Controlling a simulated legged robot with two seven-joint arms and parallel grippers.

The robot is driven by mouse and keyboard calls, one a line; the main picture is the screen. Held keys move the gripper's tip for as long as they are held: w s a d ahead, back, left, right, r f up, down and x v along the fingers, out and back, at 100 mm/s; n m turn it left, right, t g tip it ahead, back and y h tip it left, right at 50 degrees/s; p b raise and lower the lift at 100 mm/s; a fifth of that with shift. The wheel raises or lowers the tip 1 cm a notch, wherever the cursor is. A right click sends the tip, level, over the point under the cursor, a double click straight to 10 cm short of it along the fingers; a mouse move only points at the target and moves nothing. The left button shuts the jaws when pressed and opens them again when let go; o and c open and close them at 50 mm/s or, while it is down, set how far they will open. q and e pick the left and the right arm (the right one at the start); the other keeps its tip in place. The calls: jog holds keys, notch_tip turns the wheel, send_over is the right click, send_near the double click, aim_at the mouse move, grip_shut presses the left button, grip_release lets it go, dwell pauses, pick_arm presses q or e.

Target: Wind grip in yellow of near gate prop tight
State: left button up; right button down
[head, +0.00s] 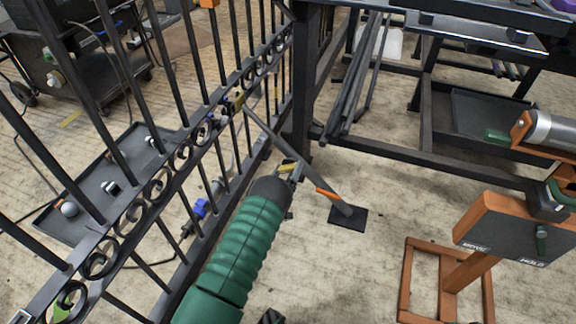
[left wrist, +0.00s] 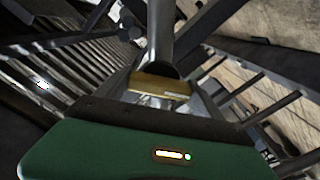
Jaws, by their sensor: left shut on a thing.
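The near gate prop (head: 309,172) is a grey slanted strut running from the black gate (head: 150,185) down to a square black foot plate (head: 348,218) on the floor. It has an orange band low on it. Its yellow grip (head: 286,168) sticks out to the left of the strut. My left gripper (head: 293,174), at the end of a green arm, is shut on the yellow grip. In the left wrist view the yellow grip (left wrist: 160,87) lies across the jaws, with the grey strut (left wrist: 161,35) rising behind it. The fingertips are partly hidden. My right gripper is not in view.
Scrollwork rings line the gate bars at left. A black tray (head: 95,180) and a blue connector (head: 201,208) lie beyond them. An orange stand with a dark sign (head: 515,235) is at right. A black steel rack (head: 430,165) stands behind. Concrete floor around the foot plate is clear.

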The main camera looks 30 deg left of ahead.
pick_arm(q)
jog(key=n+p, duration=0.1)
jog(key=n, duration=0.2)
jog(key=shift+s+a+r, duration=0.1)
jog(key=shift+a, duration=0.05)
jog(key=n+p, duration=0.2)
jog(key=n, duration=0.5)
jog(key=shift+p, duration=0.3)
jog(key=shift+f+n, duration=0.25)
jog(key=shift+n, duration=1.25)
jog(key=o, duration=1.2)
jog(key=shift+c, duration=0.2)
jog(key=shift+o, duration=1)
